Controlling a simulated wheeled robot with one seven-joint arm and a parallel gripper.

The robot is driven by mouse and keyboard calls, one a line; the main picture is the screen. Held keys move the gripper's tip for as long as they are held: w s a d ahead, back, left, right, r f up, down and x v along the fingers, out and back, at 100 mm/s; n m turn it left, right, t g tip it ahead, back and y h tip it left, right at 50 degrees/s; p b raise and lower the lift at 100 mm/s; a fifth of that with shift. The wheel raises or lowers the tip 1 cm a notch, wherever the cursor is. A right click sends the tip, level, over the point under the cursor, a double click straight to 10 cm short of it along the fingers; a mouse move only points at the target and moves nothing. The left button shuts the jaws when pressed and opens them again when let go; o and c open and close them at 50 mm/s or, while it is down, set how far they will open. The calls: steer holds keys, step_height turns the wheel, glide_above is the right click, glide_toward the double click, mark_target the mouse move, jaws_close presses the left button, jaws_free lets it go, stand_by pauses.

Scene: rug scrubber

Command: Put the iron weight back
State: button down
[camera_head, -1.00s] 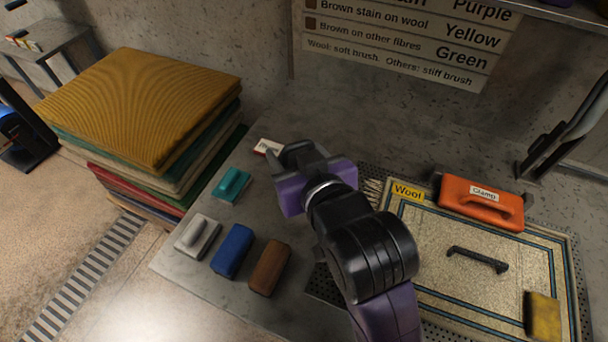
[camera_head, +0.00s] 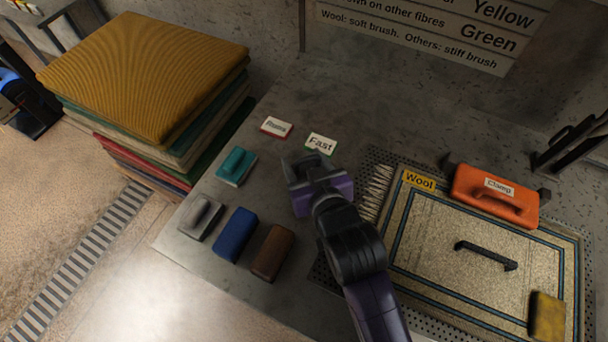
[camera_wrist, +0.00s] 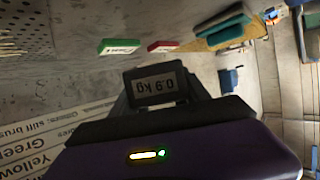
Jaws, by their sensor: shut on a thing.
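My gripper (camera_head: 305,168) is over the grey bench, just below the card marked "Fast" in the head view. It is shut on the iron weight, a dark block (camera_wrist: 160,86) whose face reads "0.9 kg" upside down in the wrist view. My gripper mostly hides the weight in the head view. I cannot tell its exact height above the bench. The green-edged "Fast" card (camera_head: 321,143) and a red-edged card (camera_head: 276,128) lie on the bench beyond the gripper.
A teal brush (camera_head: 236,166), a grey one (camera_head: 201,217), a blue block (camera_head: 235,234) and a brown block (camera_head: 272,252) sit at left.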

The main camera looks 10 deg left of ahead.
steer(key=shift+f, duration=3)
steer(key=shift+f, duration=0.4)
steer(key=shift+s+f+b, duration=0.1)
steer(key=shift+f+b, duration=0.25)
steer(key=c, duration=0.5)
jaws_free()
steer(key=shift+s+d+f, duration=0.1)
steer(key=shift+f, duration=0.2)
steer(key=shift+r, duration=0.2)
steer(key=v, duration=0.8)
steer(key=r+v, duration=0.1)
steer(key=v, duration=0.3)
steer(key=shift+r, duration=0.15)
